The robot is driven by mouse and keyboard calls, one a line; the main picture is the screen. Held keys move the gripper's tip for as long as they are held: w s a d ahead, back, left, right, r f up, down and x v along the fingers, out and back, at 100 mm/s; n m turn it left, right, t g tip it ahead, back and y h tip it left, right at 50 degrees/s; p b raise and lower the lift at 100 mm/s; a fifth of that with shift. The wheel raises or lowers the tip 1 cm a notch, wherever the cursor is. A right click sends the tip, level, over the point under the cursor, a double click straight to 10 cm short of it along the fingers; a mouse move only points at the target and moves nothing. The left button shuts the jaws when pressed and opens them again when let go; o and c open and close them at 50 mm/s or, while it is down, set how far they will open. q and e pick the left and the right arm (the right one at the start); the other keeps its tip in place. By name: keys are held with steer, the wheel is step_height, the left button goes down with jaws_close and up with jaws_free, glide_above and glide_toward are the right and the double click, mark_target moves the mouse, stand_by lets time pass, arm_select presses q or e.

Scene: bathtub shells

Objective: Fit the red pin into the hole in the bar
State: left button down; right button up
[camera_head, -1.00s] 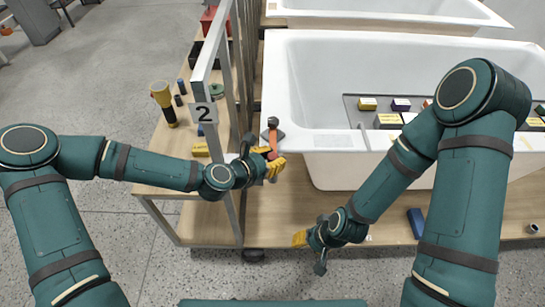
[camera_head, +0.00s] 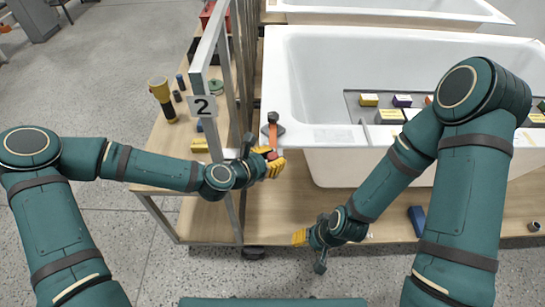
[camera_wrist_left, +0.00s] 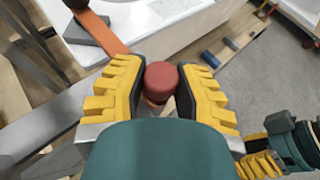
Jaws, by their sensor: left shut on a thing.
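The red pin (camera_wrist_left: 161,77) has a round red head and sits between the yellow fingers of my left gripper (camera_wrist_left: 162,88), which is shut on it. In the head view my left gripper (camera_head: 273,164) is at the near left corner of the white tub. The orange bar (camera_wrist_left: 106,30) reaches from a dark knob at the tub corner toward the pin; it also shows in the head view (camera_head: 272,132). The bar's near end and hole are hidden by the fingers and pin, so I cannot tell whether the pin is in the hole. My right gripper (camera_head: 301,237) hangs low at the centre.
The white tub (camera_head: 335,48) stands on a wooden platform (camera_head: 390,218). A metal frame (camera_head: 208,60) with a "2" sign (camera_head: 202,107) stands left of my left gripper. A yellow torch (camera_head: 160,97) is on the side shelf. A blue block (camera_head: 417,221) lies at right.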

mark_target(269, 161)
arm_select(q)
steer(key=shift+f, duration=0.35)
steer(key=c, duration=0.7)
jaws_free()
steer(key=shift+v, duration=3.75)
steer(key=s+f+m+g+y, duration=0.25)
steer(key=s+f+m, duration=0.25)
steer(key=f+m, duration=0.3)
steer(key=s+f+m+g+y, duration=0.1)
steer(key=s+f+m+g, duration=0.4)
steer(key=m, duration=0.4)
steer(key=s+a+f+m+y, duration=0.2)
steer(key=a+f+m, duration=0.2)
steer(key=m, duration=0.4)
steer(key=shift+s+a+f, duration=0.2)
steer(key=shift+s+a, duration=0.1)
steer(key=shift+a, duration=0.25)
